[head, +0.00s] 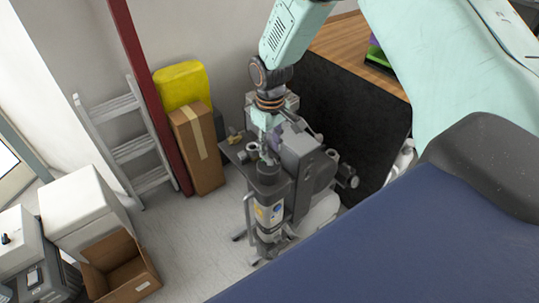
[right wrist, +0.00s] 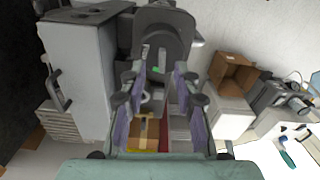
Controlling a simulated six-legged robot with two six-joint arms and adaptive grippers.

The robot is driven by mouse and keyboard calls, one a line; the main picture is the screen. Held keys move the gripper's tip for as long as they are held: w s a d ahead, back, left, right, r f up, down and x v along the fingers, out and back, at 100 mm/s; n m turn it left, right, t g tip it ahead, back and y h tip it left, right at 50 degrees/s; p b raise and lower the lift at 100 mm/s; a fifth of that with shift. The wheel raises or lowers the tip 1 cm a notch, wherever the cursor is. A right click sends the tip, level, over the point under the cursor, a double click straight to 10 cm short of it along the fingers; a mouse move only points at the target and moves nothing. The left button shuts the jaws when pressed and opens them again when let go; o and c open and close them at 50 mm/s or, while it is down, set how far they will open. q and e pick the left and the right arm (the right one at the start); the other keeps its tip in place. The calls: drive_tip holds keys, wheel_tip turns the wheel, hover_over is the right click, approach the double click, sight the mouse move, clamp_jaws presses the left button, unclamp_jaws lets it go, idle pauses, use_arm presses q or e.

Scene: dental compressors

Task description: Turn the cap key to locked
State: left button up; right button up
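A grey dental compressor (head: 300,158) stands on the floor in the middle of the head view. My right gripper (head: 268,150) points down just above the cylinder's dark top. In the right wrist view my right gripper (right wrist: 159,76) is open, with its two purple-padded fingers apart. Ahead of the fingertips is a dark rounded part (right wrist: 165,32) with a small light upright piece and a green mark. I cannot tell which piece is the cap key, or whether the fingers touch it. My left gripper is not in view.
A cardboard box (head: 198,150), a yellow case (head: 183,83) and a ladder (head: 128,140) stand by the back wall. An open carton (head: 120,270) is at lower left. A dark panel (head: 355,115) stands right of the compressor. Floor left of the compressor is clear.

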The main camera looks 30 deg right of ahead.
sight(270, 159)
drive_tip(key=f, duration=0.3)
drive_tip(key=shift+w+a, duration=0.2)
drive_tip(key=shift+a, duration=0.1)
drive_tip(key=shift+s+d+f, duration=0.15)
drive_tip(key=shift+s+d, duration=0.05)
drive_tip(key=shift+d, duration=0.05)
drive_tip(key=shift+w+a, duration=0.15)
drive_tip(key=shift+a, duration=0.05)
drive_tip(key=shift+c, duration=1.4)
drive_tip(key=c, duration=0.3)
drive_tip(key=shift+d, duration=0.15)
clamp_jaws()
